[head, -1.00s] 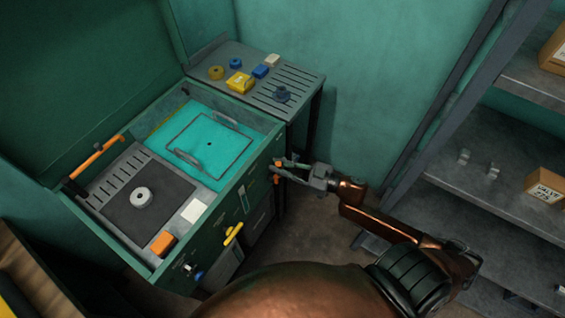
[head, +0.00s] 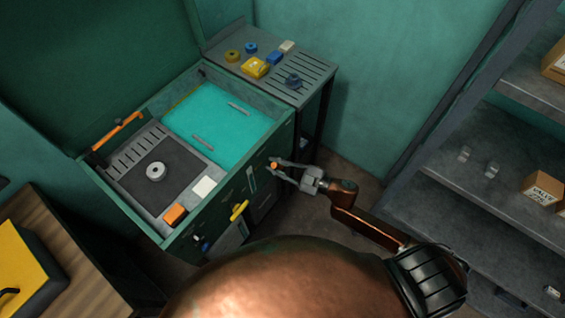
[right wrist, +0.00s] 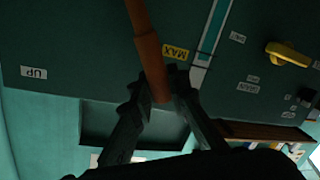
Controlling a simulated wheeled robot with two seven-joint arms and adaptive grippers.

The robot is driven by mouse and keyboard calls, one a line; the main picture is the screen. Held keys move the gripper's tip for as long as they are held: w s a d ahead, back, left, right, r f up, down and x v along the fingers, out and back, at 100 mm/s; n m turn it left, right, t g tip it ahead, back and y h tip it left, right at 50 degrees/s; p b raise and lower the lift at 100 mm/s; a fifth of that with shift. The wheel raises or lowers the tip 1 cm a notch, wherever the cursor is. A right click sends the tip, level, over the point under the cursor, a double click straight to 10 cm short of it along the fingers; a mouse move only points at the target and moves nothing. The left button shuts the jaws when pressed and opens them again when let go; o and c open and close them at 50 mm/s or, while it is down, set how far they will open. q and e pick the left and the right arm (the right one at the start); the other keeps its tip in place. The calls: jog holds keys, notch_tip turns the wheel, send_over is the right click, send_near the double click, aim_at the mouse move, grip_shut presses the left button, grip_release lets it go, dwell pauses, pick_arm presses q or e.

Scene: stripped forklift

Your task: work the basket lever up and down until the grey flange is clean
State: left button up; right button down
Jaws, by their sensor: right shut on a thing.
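The green washer (head: 140,225) holds turquoise liquid (head: 217,125). Two grey basket handles (head: 240,108) stick out of it; the basket's body is hidden under the liquid. My right gripper (head: 277,166) is at the washer's front right, shut on the orange basket lever (head: 273,164). In the right wrist view the lever (right wrist: 146,50) runs down between its fingers (right wrist: 160,95). A pale grey ring (head: 155,171) lies on the left shelf's dark mat, and a dark flange-like part (head: 293,80) stands on the side table. No flange shows in the liquid. My left gripper is out of view.
A yellow handle (head: 239,211) sticks out of the washer's front. An orange block (head: 174,215) and a white block (head: 204,187) lie on the left shelf. Shelving with boxes (head: 543,189) stands at the right. The open lid (head: 100,60) is behind the washer.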

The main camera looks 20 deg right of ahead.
jog(key=shift+a+f, duration=0.1)
jog(key=c, duration=1.8)
grip_release()
jog(key=shift+c, duration=0.2)
jog(key=v, duration=1.2)
